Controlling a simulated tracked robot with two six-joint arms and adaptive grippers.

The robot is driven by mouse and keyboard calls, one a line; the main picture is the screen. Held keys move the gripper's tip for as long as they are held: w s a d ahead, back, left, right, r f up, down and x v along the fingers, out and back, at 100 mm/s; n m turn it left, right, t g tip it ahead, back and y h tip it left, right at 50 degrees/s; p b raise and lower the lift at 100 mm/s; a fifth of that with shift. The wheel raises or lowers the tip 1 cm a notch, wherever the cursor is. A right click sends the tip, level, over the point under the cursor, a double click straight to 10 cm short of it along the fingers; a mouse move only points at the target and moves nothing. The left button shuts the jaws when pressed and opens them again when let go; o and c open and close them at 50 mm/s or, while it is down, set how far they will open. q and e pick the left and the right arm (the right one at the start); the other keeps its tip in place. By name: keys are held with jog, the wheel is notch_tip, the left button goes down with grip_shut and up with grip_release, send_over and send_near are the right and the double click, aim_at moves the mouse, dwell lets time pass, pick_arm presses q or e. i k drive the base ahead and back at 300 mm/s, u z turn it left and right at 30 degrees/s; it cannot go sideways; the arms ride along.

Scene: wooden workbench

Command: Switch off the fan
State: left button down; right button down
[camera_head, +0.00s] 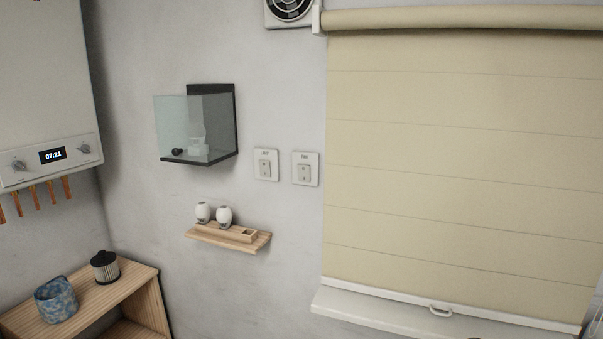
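A fan (290,8) in a square white housing is on the wall at the top, cut off by the picture edge; I cannot tell whether it is turning. Two white wall switches are side by side below it, left of the window. The right switch (305,170) has a small label that seems to read "FAN". The left switch (265,165) has a label too small to read surely. Each has one rocker in its middle; I cannot tell the rocker positions. Neither of my grippers is in view.
A glass-fronted box (197,125) juts from the wall left of the switches. A small wooden shelf (215,240) below it bears two white items. A blind (460,150) covers the window at right. A boiler (45,95) and wooden shelf unit (125,285) are at left.

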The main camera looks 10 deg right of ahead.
aim_at(304, 171)
jog(key=i, duration=0.85)
jog(key=u, duration=0.05)
